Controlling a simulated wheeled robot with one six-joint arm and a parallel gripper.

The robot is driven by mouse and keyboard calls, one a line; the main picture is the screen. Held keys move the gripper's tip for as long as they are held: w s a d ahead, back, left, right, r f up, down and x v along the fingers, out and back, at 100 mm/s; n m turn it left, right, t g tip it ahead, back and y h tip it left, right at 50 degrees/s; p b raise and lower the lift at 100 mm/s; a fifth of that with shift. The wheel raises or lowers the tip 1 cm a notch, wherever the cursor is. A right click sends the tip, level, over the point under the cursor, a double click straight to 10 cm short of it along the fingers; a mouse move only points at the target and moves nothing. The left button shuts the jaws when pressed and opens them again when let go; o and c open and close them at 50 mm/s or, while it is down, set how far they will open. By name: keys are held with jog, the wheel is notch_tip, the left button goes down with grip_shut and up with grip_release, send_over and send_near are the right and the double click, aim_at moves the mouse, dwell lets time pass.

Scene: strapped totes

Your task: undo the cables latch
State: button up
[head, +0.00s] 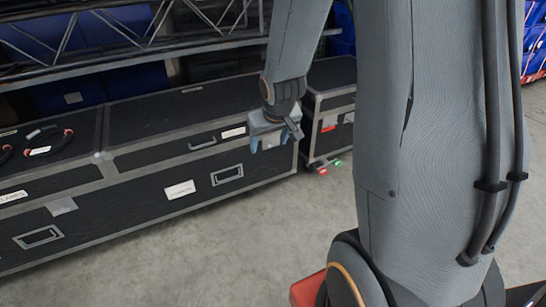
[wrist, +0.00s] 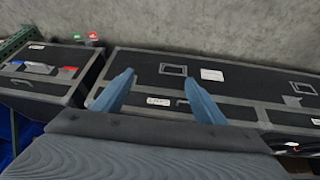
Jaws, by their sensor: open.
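A long black flight case (head: 130,205) with metal edging runs along the left in the head view, and the same case shows in the wrist view (wrist: 240,88). Its front has a recessed metal fitting (head: 228,175), also in the wrist view (wrist: 173,69), and a white label (head: 180,190) too small to read. A small white label (head: 232,132) sits near its lid edge. I cannot tell which fitting is the cables latch. My gripper (head: 272,142) is open and empty, in front of the long case's right end in the picture. Its two blue fingers (wrist: 160,88) point toward the case.
A smaller black case (head: 330,125) with a red piece on its front stands right of the long one. Red and green pieces (head: 330,166) show near the floor. Black coiled cables (head: 45,143) lie on top at left. A metal truss (head: 130,40) runs behind.

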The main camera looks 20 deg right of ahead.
jog(key=w+d+f+t+b, duration=0.3)
jog(key=w+d+f+b, duration=0.35)
jog(key=w+f, duration=0.3)
jog(key=w+d+f+t+b, duration=0.3)
jog(key=w+d+f+b, duration=0.2)
jog(key=w+f+b, duration=0.5)
jog(key=t+y+b, duration=0.1)
jog(key=t+b, duration=0.6)
jog(key=b, duration=0.5)
send_near(275, 146)
jog(key=w, duration=0.1)
jog(key=shift+n, duration=0.4)
jog(key=shift+w+r+b, duration=0.15)
jog(key=shift+w+b, duration=1.2)
jog(key=shift+w, duration=2.65)
jog(key=c, duration=1.1)
jog(key=shift+o, duration=0.2)
